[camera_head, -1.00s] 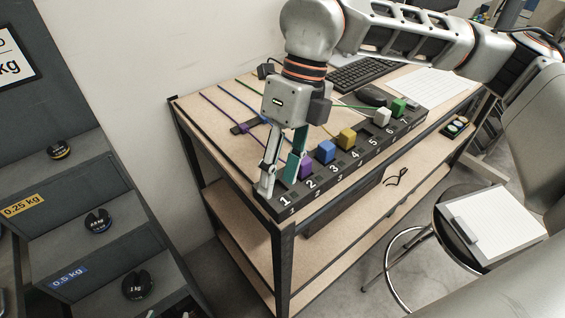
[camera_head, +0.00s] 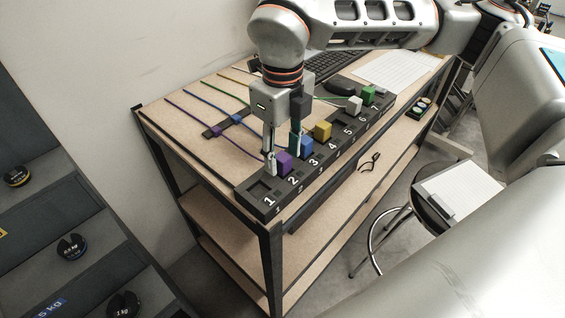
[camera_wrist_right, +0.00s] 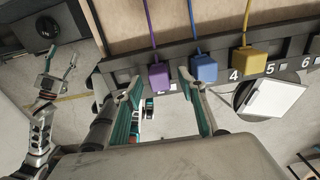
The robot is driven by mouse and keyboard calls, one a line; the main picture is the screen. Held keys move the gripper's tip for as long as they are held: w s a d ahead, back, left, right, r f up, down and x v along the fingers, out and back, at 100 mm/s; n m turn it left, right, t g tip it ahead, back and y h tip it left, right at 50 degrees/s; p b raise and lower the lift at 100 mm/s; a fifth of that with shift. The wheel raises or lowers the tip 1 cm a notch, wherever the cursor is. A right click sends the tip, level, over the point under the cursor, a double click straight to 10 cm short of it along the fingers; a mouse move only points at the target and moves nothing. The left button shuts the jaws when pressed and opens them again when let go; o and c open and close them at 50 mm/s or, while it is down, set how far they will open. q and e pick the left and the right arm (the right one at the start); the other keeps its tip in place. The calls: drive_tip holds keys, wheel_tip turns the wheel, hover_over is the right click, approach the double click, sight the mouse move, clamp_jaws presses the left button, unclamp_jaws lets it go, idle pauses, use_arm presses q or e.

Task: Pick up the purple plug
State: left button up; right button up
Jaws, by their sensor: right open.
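The purple plug (camera_head: 285,162) sits in slot 2 of the black numbered socket strip (camera_head: 262,205), with a purple cable running back from it. It also shows in the wrist view (camera_wrist_right: 158,77). My right gripper (camera_head: 284,155) is open over the strip, pointing down, with one finger on the slot 1 side and the other toward the blue plug (camera_head: 307,147). In the wrist view, the right fingertips (camera_wrist_right: 160,85) appear on either side of the purple plug; contact is not visible. My left gripper (camera_wrist_right: 58,72) shows far left in the wrist view, fingers apart and empty.
A yellow plug (camera_head: 322,131), white plug (camera_head: 355,104) and green plug (camera_head: 369,94) stand farther along the strip. Slots 1 and 5 look empty. Cables cross the wooden tabletop (camera_head: 170,125) behind. A keyboard (camera_head: 335,63) lies at the back, and a stool (camera_head: 455,190) stands in front.

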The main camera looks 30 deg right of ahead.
sight(282, 156)
drive_tip(key=shift+f, duration=0.55)
clamp_jaws()
drive_tip(key=shift+r, duration=0.15)
wheel_tip(282, 156, up, 23)
drive_tip(key=p, duration=0.4)
drive_tip(key=shift+r, duration=0.15)
